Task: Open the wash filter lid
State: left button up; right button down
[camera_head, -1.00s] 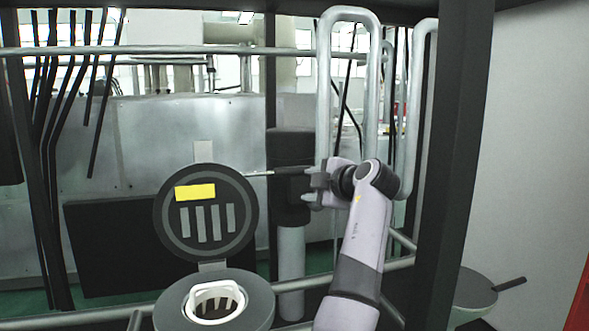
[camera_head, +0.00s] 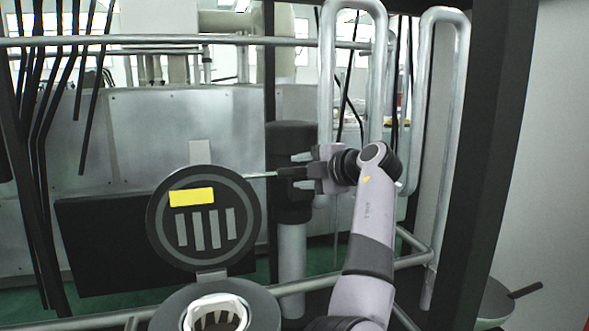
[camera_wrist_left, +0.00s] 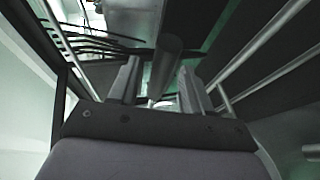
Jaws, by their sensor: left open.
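The wash filter lid (camera_head: 203,218) is a round dark disc with a yellow label and several grey bars. In the head view it stands upright, raised on its hinge behind the round filter housing (camera_head: 268,308), whose white-rimmed opening is uncovered. A thin grey rod (camera_head: 261,175) sticks out to the right from the lid's upper edge. My left gripper (camera_head: 292,178) is at the rod's right end, pointing left. I cannot tell whether it touches the rod. In the left wrist view its two fingers (camera_wrist_left: 158,88) stand apart, with no held object clear. My right gripper is not in view.
A dark-capped grey column (camera_head: 291,250) stands behind the gripper. Bent metal pipes (camera_head: 327,90) rise behind it, and a dark post (camera_head: 487,150) stands at right. A horizontal rail (camera_head: 330,281) crosses low. A round grey part with a dark handle (camera_head: 526,290) is at lower right.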

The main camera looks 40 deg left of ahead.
pick_arm(q)
jog(key=shift+p+x, duration=0.3)
jog(key=shift+x, duration=1.4)
grip_shut()
jog(key=shift+f, duration=0.1)
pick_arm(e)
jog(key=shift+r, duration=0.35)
